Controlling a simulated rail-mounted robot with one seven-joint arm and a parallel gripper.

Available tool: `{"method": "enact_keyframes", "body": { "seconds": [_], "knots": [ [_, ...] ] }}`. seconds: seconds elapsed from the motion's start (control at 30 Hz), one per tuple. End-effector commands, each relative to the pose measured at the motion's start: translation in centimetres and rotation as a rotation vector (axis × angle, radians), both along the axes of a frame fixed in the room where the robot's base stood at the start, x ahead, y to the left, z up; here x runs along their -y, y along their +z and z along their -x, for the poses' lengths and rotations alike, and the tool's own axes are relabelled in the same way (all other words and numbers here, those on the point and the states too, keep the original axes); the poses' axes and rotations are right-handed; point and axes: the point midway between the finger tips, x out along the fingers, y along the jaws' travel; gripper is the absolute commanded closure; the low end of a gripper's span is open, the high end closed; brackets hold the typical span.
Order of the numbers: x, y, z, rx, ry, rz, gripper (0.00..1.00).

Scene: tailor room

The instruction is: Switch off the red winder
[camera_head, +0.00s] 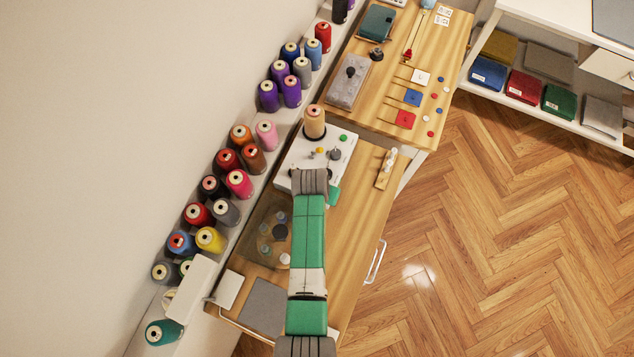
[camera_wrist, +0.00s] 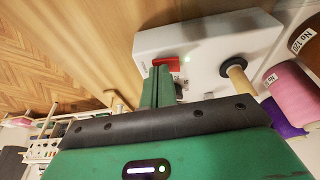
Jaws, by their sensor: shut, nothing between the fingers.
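The winder is a white box, shown in the wrist view (camera_wrist: 205,45) and in the head view (camera_head: 292,160). A black disc with a pale wooden spindle (camera_wrist: 237,80) stands to the right. My gripper (camera_wrist: 161,70) is shut and empty. Its green fingertips are right at the red switch and overlap its lower part; I cannot tell whether they touch it. In the head view my arm hides the winder's front end.
Several thread cones (camera_head: 239,183) stand on a sloping rack along the wall. A pink cone (camera_wrist: 296,90) is close right of the winder in the wrist view. A clear tray (camera_head: 262,222) lies on the table beside my arm. Floor (camera_head: 500,230) to the right is open.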

Motion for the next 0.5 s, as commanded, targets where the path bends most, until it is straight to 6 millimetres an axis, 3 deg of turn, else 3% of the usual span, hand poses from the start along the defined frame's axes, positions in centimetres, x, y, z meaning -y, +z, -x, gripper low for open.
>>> {"method": "enact_keyframes", "body": {
  "seconds": [0.27, 0.5],
  "knots": [
    [0.0, 0.6, 0.0, 0.001, 0.001, 0.000, 1.00],
    [0.4, 5.5, 0.3, 0.002, 0.000, 0.000, 1.00]
  ]
}}
